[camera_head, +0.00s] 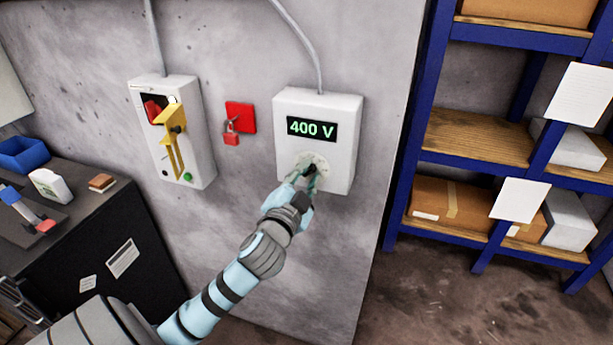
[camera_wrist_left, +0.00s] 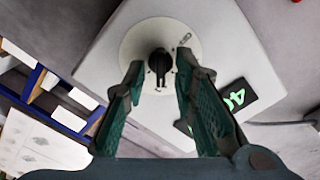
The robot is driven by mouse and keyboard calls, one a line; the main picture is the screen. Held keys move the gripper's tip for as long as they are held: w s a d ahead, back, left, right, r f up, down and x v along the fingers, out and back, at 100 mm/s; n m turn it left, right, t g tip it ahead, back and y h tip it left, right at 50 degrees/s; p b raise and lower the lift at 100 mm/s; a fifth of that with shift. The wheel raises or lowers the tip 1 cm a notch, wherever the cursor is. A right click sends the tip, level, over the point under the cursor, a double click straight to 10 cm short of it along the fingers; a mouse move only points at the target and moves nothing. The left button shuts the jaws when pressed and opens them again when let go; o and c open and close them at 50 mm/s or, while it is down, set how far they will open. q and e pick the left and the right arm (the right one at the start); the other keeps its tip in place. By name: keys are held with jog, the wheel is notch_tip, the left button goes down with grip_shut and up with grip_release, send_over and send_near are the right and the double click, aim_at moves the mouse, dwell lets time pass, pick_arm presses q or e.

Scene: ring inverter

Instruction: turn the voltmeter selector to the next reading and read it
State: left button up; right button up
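The voltmeter is a white wall box (camera_head: 345,150) whose black display (camera_head: 311,128) reads "400 V" in green. Below the display is a round pale dial plate (camera_head: 322,163) with the black selector knob, mostly hidden by my gripper there. In the left wrist view the selector knob (camera_wrist_left: 159,62) sits at the centre of its pale disc, and the display (camera_wrist_left: 238,98) is partly covered by a finger. My left gripper (camera_head: 306,172) is at the dial, its green fingers (camera_wrist_left: 160,75) open on either side of the knob with a small gap visible. My right gripper is not in view.
Left on the wall are a white switch box (camera_head: 200,150) with a yellow handle (camera_head: 172,140) and a red plate (camera_head: 240,115) with a red padlock (camera_head: 231,133). A dark bench (camera_head: 90,230) stands lower left. Blue shelving (camera_head: 408,150) with boxes stands right.

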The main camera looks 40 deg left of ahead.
pick_arm(q)
jog(key=v, duration=0.7)
jog(key=shift+s, duration=0.3)
jog(key=shift+w, duration=0.1)
